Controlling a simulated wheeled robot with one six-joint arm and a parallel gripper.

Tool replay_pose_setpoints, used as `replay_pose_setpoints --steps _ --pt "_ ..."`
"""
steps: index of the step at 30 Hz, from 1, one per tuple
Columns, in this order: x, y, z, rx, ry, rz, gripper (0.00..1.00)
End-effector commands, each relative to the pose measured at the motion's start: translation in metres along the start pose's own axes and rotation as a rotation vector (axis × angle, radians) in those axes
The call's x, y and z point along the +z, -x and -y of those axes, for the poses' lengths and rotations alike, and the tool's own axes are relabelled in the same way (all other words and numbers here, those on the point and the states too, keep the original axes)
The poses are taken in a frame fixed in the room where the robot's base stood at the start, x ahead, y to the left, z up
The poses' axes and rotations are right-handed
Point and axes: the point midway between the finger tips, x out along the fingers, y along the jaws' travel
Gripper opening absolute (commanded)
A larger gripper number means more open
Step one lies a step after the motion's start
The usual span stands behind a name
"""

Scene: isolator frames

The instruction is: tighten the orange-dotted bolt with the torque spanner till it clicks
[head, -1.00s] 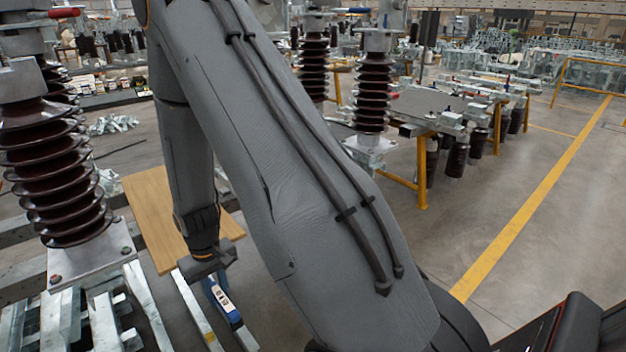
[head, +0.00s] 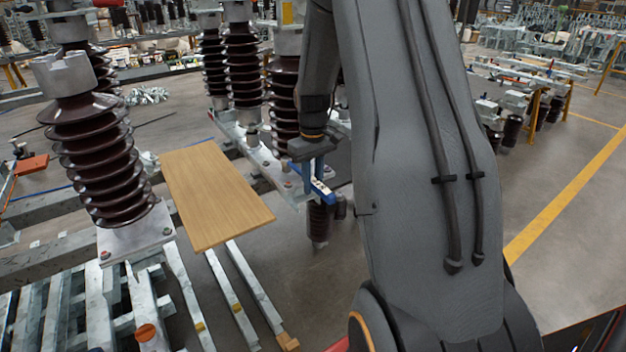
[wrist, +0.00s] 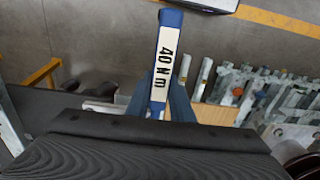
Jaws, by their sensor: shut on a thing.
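The torque spanner (head: 322,190) is blue with a white label. Small bolt heads (head: 288,184) show on the rail near the gripper. I cannot tell which bolt has an orange dot.
A wooden board (head: 215,195) lies left of my gripper, with pale steel bars (head: 255,290) in front. A large brown insulator (head: 95,160) stands on a bolted plate at left. An orange disc (head: 146,332) sits on a bar. Open floor (head: 545,185) lies to the right.

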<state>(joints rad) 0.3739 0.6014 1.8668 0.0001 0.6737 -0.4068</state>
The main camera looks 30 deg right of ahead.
Motion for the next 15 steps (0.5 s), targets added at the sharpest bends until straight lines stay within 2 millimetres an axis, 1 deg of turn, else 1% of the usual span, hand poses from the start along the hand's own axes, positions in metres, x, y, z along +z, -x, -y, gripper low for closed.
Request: replay_pose_setpoints --steps 2,5,15 --pt "-0.001 -0.001 -0.002 0.001 0.001 -0.001 0.0" --pt "-0.001 -0.007 -0.002 0.0 0.001 -0.001 0.0" --pt "-0.002 -0.036 -0.001 0.001 0.001 -0.002 0.0"
